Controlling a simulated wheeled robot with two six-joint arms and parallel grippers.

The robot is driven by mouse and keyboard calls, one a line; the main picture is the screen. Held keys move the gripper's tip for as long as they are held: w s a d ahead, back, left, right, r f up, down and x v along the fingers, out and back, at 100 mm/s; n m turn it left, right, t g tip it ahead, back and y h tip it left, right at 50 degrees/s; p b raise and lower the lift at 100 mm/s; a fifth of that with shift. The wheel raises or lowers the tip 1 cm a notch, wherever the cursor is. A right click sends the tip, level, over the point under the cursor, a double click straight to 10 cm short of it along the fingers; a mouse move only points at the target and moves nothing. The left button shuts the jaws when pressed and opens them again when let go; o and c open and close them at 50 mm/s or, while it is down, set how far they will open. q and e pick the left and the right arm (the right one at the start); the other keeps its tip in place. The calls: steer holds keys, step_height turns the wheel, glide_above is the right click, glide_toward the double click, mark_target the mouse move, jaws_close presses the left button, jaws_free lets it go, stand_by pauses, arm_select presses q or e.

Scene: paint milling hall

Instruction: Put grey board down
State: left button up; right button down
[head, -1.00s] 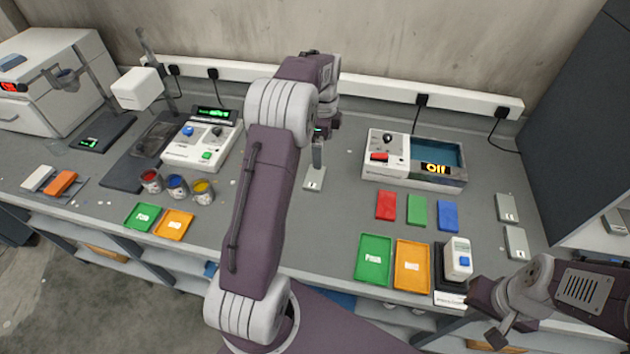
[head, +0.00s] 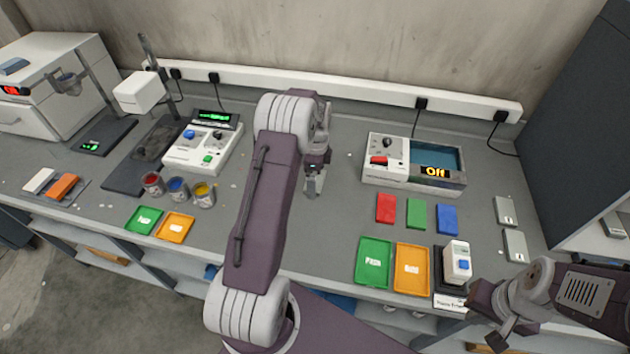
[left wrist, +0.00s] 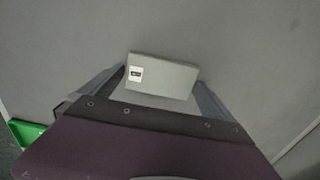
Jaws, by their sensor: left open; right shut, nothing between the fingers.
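A grey board (head: 313,188) with a small white label is on the grey bench near its middle. In the left wrist view the grey board (left wrist: 165,77) is between the two spread fingers. My left gripper (head: 315,176) is open, pointing down at the board. Whether a finger still touches the board I cannot tell. My right gripper (head: 497,337) is shut and empty at the lower right, in front of the bench edge.
Two similar grey plates (head: 507,210) lie at the right. Red (head: 386,208), green and blue plates lie below a white bath unit (head: 413,162). Green (head: 374,262) and orange trays (head: 411,269) sit at the front. Paint cans (head: 178,189) stand left of my arm.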

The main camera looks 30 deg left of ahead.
arm_select(q)
steer(key=c, duration=1.3)
steer(key=shift+o, duration=0.2)
step_height(320, 180, up, 4)
steer(key=shift+w+r, duration=0.1)
steer(key=shift+r, duration=0.15)
steer(key=d+r+b, duration=0.1)
steer(key=d+r, duration=0.5)
steer(key=d, duration=0.5)
steer(key=shift+w+d+r, duration=0.15)
steer(key=shift+d+r, duration=0.15)
steer(key=s+f+n, duration=0.2)
steer(key=s+n, duration=0.1)
steer(key=s, duration=0.1)
steer(key=s+d+f+n, duration=0.1)
steer(key=s+f+n, duration=0.2)
steer(key=s+n, duration=0.1)
steer(key=s+d+f+n, duration=0.1)
steer(key=s+f+n, duration=0.2)
steer(key=s, duration=0.3)
steer(key=shift+n, duration=0.3)
steer(key=shift+f+n, duration=0.25)
steer(key=shift+n, duration=0.55)
steer(key=shift+w+n, duration=0.5)
steer(key=shift+n, duration=0.6)
